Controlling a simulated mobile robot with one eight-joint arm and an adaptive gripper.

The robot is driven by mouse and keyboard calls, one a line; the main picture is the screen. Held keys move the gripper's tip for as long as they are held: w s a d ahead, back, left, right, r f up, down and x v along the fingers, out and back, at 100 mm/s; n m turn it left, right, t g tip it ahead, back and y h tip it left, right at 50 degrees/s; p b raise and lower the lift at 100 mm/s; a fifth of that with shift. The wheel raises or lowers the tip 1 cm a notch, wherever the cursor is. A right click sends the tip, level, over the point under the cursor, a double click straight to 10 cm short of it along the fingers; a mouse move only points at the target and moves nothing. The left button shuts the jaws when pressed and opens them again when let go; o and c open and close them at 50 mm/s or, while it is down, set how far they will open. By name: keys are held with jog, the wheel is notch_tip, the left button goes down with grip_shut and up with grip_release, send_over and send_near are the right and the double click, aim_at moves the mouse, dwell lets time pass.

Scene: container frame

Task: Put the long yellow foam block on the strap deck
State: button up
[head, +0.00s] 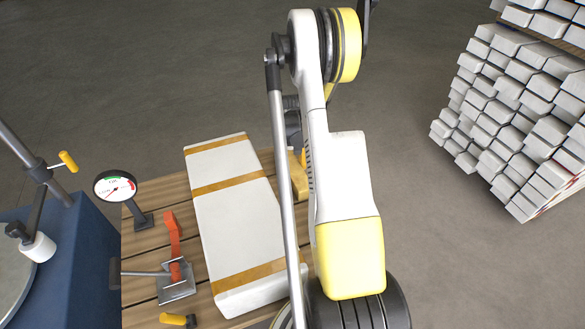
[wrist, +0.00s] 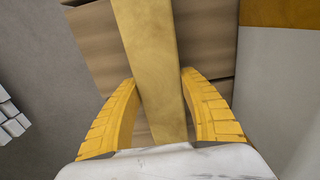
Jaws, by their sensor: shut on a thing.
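The long yellow foam block (wrist: 150,60) runs lengthwise between the two yellow fingers of my gripper (wrist: 158,76) in the wrist view. The fingers are shut on its sides. In the head view, part of the block (head: 298,178) shows just right of a large white block (head: 228,165) with tan straps across it. My arm hides the rest of it and most of the gripper. Brown wooden planks (wrist: 100,45) lie below the foam block; I cannot tell whether it touches them. I cannot tell for sure whether the planks or the strapped white block are the strap deck.
A dial gauge (head: 116,187), an orange-handled clamp (head: 175,280) and a small yellow-handled piece (head: 178,320) are left of the white block. A blue machine (head: 85,265) stands at far left. Stacked white bars (head: 520,100) stand at right. Grey floor lies between.

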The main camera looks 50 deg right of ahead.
aim_at(292, 165)
jog(key=o, duration=1)
jog(key=shift+c, duration=0.2)
notch_tip(292, 165, up, 12)
jog(key=p, duration=0.5)
jog(key=shift+r, duration=0.2)
jog(key=w+a+r+n+t+h, duration=0.1)
jog(key=w+a+r+n+t, duration=0.15)
jog(key=a+r, duration=1.45)
jog(key=s+a+r+n+t, duration=0.1)
jog(key=s+a, duration=0.2)
jog(key=a, duration=0.4)
jog(key=s+a+r+n+t, duration=0.1)
jog(key=s+a+t, duration=0.1)
jog(key=s+a, duration=0.2)
jog(key=s+a+r+n+t+y, duration=0.1)
jog(key=s+a, duration=0.3)
jog(key=a, duration=0.6)
jog(key=shift+a+r+t, duration=0.35)
jog(key=shift+r, duration=0.2)
jog(key=shift+s, duration=0.1)
